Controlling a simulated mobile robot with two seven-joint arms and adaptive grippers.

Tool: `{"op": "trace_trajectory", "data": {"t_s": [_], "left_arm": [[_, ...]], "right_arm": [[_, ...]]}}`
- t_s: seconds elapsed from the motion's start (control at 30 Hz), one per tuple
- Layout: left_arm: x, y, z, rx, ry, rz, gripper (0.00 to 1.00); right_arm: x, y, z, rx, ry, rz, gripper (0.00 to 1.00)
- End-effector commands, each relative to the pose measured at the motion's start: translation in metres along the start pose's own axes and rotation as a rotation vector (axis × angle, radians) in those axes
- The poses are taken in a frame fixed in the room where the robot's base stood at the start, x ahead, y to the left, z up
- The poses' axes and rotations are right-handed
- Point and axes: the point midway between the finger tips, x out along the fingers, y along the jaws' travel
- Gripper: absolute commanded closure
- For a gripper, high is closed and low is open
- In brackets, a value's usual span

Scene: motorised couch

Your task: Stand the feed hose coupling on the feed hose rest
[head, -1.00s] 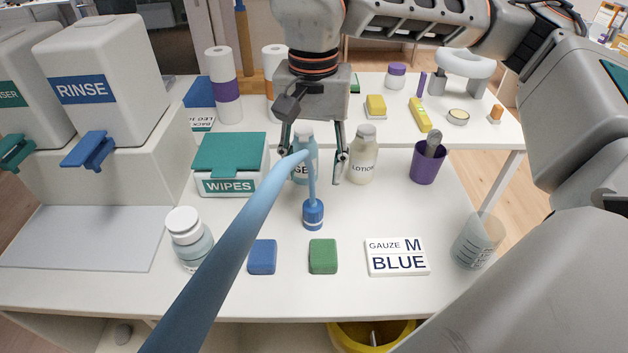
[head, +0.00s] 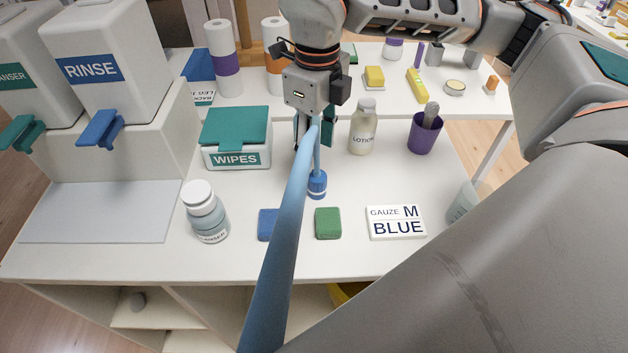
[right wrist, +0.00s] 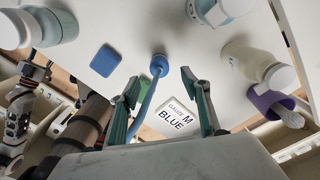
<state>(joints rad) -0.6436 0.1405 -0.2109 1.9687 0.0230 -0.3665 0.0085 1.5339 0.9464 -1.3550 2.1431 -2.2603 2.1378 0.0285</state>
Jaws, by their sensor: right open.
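The blue feed hose coupling (head: 317,186) stands on the white table behind the green block, with the light blue hose (head: 277,245) rising from its top and arching towards me. In the right wrist view the coupling (right wrist: 159,66) shows just beyond my fingertips. My right gripper (head: 314,138) is above the coupling, fingers pointing down, partly hidden by the hose. In the right wrist view my right gripper (right wrist: 155,84) is open, with the hose passing between its fingers in the picture. I cannot tell which thing is the feed hose rest.
A blue block (head: 268,224), green block (head: 328,223) and gauze box (head: 396,222) lie in front. A wipes box (head: 236,140) and cleanser bottle (head: 205,212) are left; a lotion bottle (head: 363,128) and purple cup (head: 423,135) are right. A grey mat (head: 105,212) is bare.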

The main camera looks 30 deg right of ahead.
Motion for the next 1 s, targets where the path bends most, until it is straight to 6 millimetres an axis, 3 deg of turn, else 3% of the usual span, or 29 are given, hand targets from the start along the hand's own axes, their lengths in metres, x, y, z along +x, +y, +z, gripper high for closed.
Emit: {"op": "trace_trajectory", "data": {"t_s": [0.2, 0.57, 0.8, 1.0], "left_arm": [[-0.001, 0.002, 0.006, -0.003, -0.012, 0.004, 0.60], [-0.001, 0.003, 0.008, -0.003, -0.015, 0.005, 0.60], [-0.001, 0.003, 0.004, -0.003, -0.008, 0.004, 0.60], [-0.001, 0.003, 0.003, -0.002, -0.007, 0.003, 0.60]], "right_arm": [[0.004, -0.002, -0.003, 0.180, 0.003, 0.000, 0.53], [0.039, -0.001, -0.004, 0.190, 0.006, 0.000, 0.53], [0.073, 0.001, -0.006, 0.189, 0.005, 0.000, 0.53], [0.082, 0.001, -0.006, 0.189, 0.002, -0.001, 0.53]]}}
